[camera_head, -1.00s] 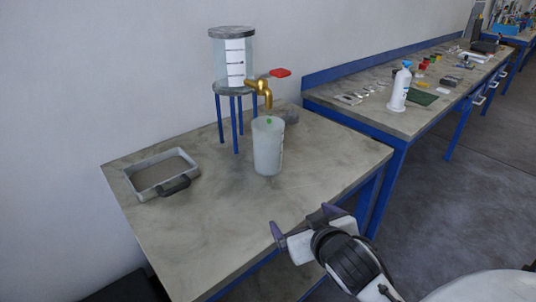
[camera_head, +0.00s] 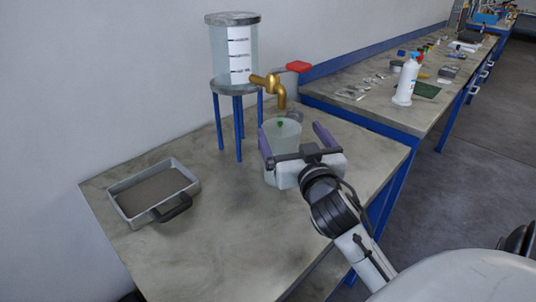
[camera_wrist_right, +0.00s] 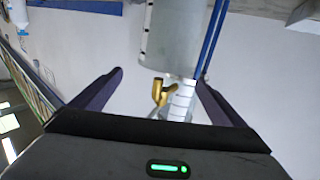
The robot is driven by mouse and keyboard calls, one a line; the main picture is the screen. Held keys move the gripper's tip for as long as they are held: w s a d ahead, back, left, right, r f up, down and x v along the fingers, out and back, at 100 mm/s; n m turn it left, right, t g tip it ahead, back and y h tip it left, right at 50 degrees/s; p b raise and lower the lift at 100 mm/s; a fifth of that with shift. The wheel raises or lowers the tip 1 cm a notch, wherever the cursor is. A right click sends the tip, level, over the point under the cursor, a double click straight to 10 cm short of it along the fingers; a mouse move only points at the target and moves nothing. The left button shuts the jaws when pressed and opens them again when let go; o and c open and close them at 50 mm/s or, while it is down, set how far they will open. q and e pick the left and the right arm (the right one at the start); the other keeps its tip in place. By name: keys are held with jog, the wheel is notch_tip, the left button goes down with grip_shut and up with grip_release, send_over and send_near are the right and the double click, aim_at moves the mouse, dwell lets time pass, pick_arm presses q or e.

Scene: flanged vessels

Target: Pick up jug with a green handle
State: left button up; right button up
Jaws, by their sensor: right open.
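The jug (camera_head: 281,137) is a pale translucent cup standing on the near table under the brass tap. A small green spot shows at its rim; the rest of the handle is hidden. My right gripper (camera_head: 291,131) is open, its purple fingers spread in front of the jug and overlapping its lower part. In the right wrist view the jug (camera_wrist_right: 172,38) appears beyond and between the open fingers (camera_wrist_right: 160,78). I cannot tell whether the fingers touch it. My left gripper is not in view.
A clear graduated tank (camera_head: 233,52) on blue legs stands behind the jug; its brass tap (camera_head: 276,91) has a red lever (camera_head: 299,67). A grey tray (camera_head: 113,199) with a black handle lies at left. A white bottle (camera_head: 406,82) stands on the other bench.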

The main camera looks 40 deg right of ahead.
aim_at(288, 151)
notch_tip(288, 151, down, 5)
jog(key=b, duration=0.4)
jog(key=x, duration=0.2)
jog(key=f+x, duration=0.1)
jog(key=x, duration=0.1)
jog(key=shift+w+d+b, duration=0.1)
jog(key=shift+w+b, duration=0.2)
jog(key=shift+b, duration=0.05)
jog(key=x, duration=0.3)
jog(key=r+x, duration=0.1)
jog(key=x, duration=0.1)
jog(key=shift+w+p, duration=0.4)
jog(key=shift+w, duration=0.05)
jog(key=c, duration=1.4)
jog(key=shift+r, duration=0.1)
